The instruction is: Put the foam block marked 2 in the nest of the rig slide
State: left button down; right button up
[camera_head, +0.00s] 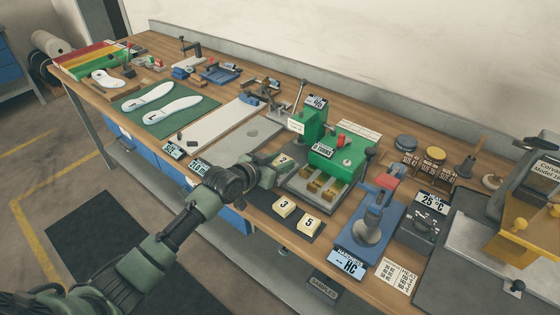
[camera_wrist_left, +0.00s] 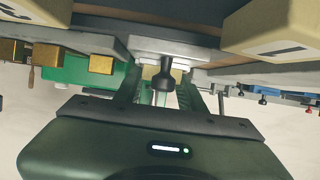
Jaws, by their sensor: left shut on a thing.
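The foam block marked 2 (camera_head: 283,160) is a cream block with a dark numeral, at the left end of the rig, just beyond my left gripper. My left gripper (camera_head: 279,178) reaches to the rig's front left. In the left wrist view its fingers (camera_wrist_left: 165,88) close around what looks like a dark knob (camera_wrist_left: 166,72) in front of a grey part (camera_wrist_left: 185,46). The green rig (camera_head: 330,155) has brass blocks (camera_head: 318,188) along its front. I cannot clearly make out the slide's nest. My right gripper is not in view.
Foam blocks marked 3 (camera_head: 284,206) and 5 (camera_head: 310,223) sit on a dark mat in front of the rig. A blue hardness tester (camera_head: 366,235) stands to the right.

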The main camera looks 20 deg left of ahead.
pick_arm(q)
jog(key=shift+f, duration=0.15)
jog(key=c, duration=0.8)
grip_release()
jog(key=shift+o, duration=0.2)
jog(key=v, duration=0.8)
jog(key=shift+b, duration=0.35)
jog(key=shift+f, duration=0.1)
